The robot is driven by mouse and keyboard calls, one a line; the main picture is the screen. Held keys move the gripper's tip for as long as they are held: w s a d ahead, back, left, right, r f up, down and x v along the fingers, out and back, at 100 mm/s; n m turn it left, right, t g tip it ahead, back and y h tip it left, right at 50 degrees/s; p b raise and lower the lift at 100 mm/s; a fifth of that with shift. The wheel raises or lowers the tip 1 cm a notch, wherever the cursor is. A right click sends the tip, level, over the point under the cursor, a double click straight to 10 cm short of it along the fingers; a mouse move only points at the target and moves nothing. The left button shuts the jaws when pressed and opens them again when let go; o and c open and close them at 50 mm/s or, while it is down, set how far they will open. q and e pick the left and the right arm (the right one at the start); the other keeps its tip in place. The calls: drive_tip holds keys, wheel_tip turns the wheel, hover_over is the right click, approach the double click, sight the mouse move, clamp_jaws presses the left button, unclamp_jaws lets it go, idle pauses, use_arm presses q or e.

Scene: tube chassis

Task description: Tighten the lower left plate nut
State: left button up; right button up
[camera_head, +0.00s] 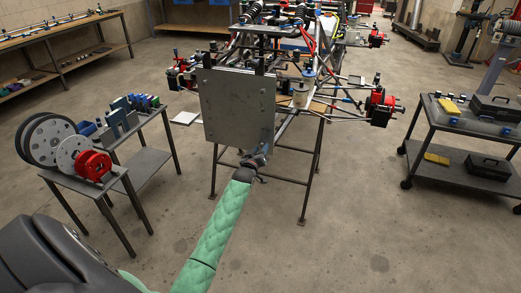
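The grey metal plate (236,105) stands upright at the front of the tube chassis (305,55). Its nuts are too small to make out clearly, including the one at its lower left corner. My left arm, in a green sleeve, reaches up from the lower left. My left gripper (262,154) is in front of the plate's lower right edge as pictured. It is small and partly hidden by my own wrist, so its fingers and any contact with the plate cannot be made out. My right gripper is not in view.
A wheeled cart (470,125) with black toolboxes stands at the right. A workbench (70,45) lies at the back left. The floor between the chassis and the cart is clear.

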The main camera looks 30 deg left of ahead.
use_arm(q)
drive_tip(key=shift+w, duration=0.1)
clamp_jaws()
